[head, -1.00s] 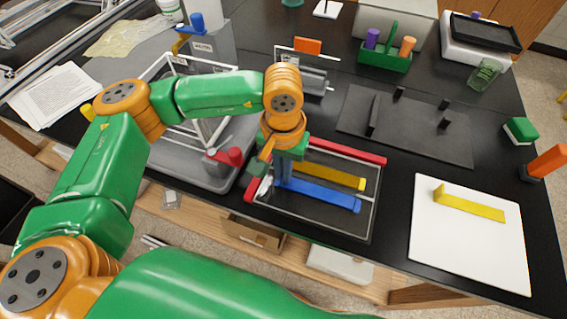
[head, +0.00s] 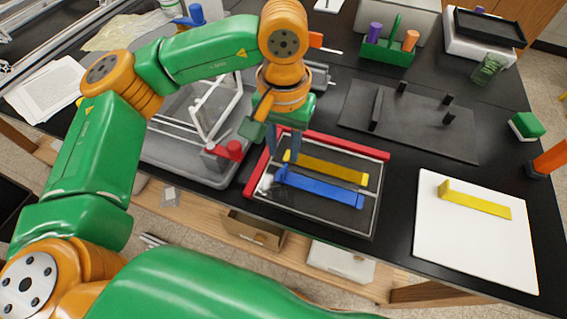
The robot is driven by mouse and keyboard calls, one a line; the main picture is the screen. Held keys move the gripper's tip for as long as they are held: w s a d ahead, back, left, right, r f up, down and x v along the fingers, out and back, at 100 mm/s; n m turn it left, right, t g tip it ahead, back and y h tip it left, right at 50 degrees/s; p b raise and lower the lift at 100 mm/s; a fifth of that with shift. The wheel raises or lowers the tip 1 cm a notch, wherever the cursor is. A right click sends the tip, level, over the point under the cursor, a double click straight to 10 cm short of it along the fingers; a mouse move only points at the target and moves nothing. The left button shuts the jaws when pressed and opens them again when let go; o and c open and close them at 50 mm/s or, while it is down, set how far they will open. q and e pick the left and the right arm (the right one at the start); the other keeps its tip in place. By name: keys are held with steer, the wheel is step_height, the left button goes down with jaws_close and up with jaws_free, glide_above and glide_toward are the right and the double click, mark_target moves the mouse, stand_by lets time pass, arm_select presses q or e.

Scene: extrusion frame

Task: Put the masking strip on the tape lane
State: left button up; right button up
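A blue strip (head: 325,190) with an upright tab at its left end lies flat on a pane with a pale rim (head: 375,210). A yellow strip (head: 335,171) lies behind it on the same pane, roughly parallel. Another yellow strip (head: 478,205) with a raised tab lies on a white board (head: 470,245) at the right. I cannot tell from looks which is the masking strip or where the tape lane's edges are. My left gripper (head: 284,152) points down above the left ends of the pane's strips. Its fingers are apart and appear empty. My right gripper is not in view.
Red bars (head: 345,146) edge the pane's back and left. A grey tray (head: 185,165) with a frame and red clamp (head: 228,151) stands left. A dark fixture plate (head: 420,125) with upright blocks is behind. A green caddy (head: 388,53) stands farther back.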

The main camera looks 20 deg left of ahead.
arm_select(q)
step_height(320, 180, up, 6)
steer(key=shift+f, duration=0.1)
stand_by(0.4)
